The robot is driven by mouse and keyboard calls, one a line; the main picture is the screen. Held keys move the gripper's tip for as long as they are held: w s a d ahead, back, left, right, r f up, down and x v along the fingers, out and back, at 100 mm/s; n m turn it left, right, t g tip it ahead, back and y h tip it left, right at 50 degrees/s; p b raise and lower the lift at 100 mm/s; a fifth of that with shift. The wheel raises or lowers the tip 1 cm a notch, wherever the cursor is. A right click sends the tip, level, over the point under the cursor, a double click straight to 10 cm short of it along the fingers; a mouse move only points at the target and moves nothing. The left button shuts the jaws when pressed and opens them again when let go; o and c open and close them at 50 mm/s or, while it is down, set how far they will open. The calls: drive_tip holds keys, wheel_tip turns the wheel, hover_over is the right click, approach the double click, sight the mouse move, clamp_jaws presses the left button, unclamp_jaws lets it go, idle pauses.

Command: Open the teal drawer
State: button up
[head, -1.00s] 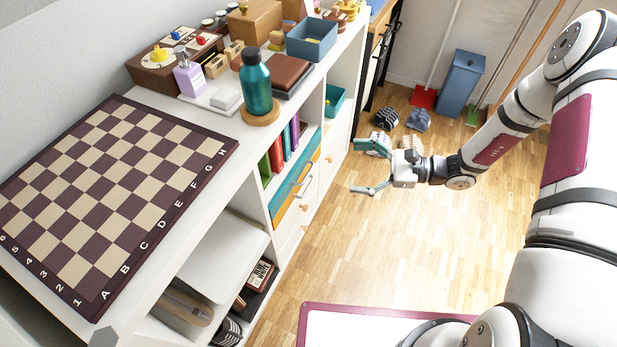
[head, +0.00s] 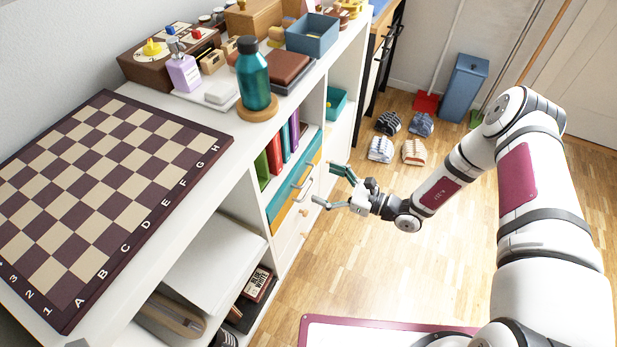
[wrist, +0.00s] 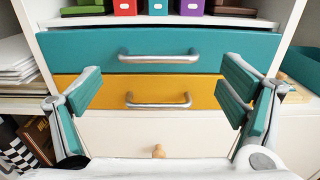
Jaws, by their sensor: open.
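The teal drawer (wrist: 230,50) is the top drawer in the white shelf unit and looks closed in the wrist view. Its silver bar handle (wrist: 160,57) runs across its middle. In the head view the teal drawer (head: 284,196) shows at a steep angle below a row of books. My gripper (wrist: 163,95) is open and empty, its two teal-padded fingers spread wide to left and right. It faces the drawer fronts from a short distance; the handle lies between and beyond the fingers. In the head view my gripper (head: 329,188) is just right of the drawers.
A yellow drawer (wrist: 205,92) with a similar handle sits directly below, above a white drawer (wrist: 115,135) with a wooden knob. Books (wrist: 160,7) stand above. A teal bottle (head: 254,76) and a chessboard (head: 110,190) rest on top. The floor (head: 380,270) beside my gripper is mostly clear.

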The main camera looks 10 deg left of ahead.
sight(310, 175)
drive_tip(key=shift+b+x, duration=0.45)
drive_tip(key=shift+x, duration=2.25)
drive_tip(key=shift+c, duration=0.6)
drive_tip(key=c, duration=1.3)
drive_tip(key=shift+d, duration=0.15)
